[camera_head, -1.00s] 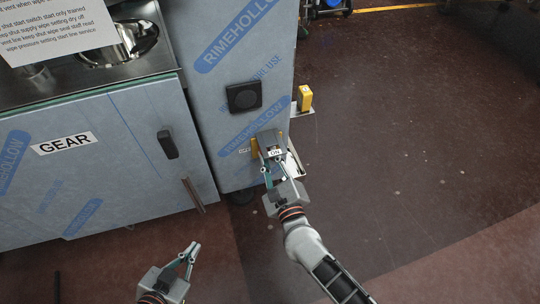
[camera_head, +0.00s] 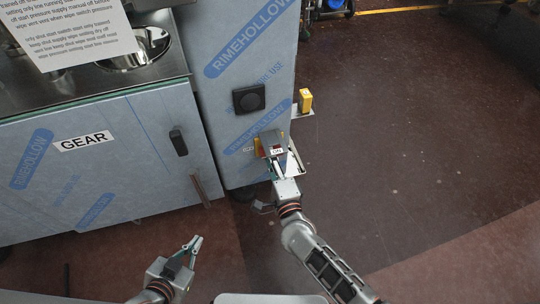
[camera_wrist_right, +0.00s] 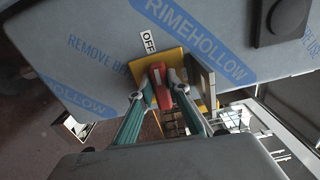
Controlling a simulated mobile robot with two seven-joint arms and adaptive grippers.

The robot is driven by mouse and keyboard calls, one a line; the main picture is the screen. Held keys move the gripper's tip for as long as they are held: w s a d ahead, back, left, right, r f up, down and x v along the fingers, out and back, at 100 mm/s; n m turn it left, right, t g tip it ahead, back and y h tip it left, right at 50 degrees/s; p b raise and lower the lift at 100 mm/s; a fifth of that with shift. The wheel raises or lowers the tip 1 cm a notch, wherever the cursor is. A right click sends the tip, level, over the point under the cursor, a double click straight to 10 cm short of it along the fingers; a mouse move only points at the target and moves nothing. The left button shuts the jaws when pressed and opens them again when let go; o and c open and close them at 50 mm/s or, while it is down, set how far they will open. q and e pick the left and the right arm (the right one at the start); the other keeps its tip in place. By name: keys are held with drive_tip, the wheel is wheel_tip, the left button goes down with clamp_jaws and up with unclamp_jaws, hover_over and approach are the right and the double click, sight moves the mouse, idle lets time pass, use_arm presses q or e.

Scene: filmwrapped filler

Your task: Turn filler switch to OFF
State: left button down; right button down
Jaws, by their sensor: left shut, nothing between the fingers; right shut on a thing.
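The filler switch is on the film-covered cabinet front. Its red handle (camera_wrist_right: 158,82) stands over a yellow plate (camera_wrist_right: 172,60) in the right wrist view. A white OFF label (camera_wrist_right: 148,42) is beside the plate's upper left edge. My right gripper (camera_wrist_right: 157,90) is shut on the red handle, one finger on each side. In the head view, my right gripper (camera_head: 275,170) reaches the switch from below, and a grey part with a small white label (camera_head: 277,151) covers much of it. My left gripper (camera_head: 195,243) is shut and empty, low and left, apart from the cabinet.
A black square knob (camera_head: 249,98) is above the switch. A yellow block (camera_head: 305,101) is on a small ledge at the cabinet's right side. A GEAR-labelled door (camera_head: 110,165) with a dark handle (camera_head: 178,142) is left. Open floor (camera_head: 410,150) lies right.

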use_arm(q)
drive_tip(key=shift+d+r, duration=0.15)
drive_tip(key=shift+r, duration=0.1)
use_arm(e)
drive_tip(key=shift+n, duration=0.5)
drive_tip(key=c, duration=1.9)
unclamp_jaws()
use_arm(q)
drive_tip(key=shift+s, duration=0.1)
use_arm(e)
drive_tip(key=shift+f, duration=0.1)
drive_tip(key=v, duration=1.2)
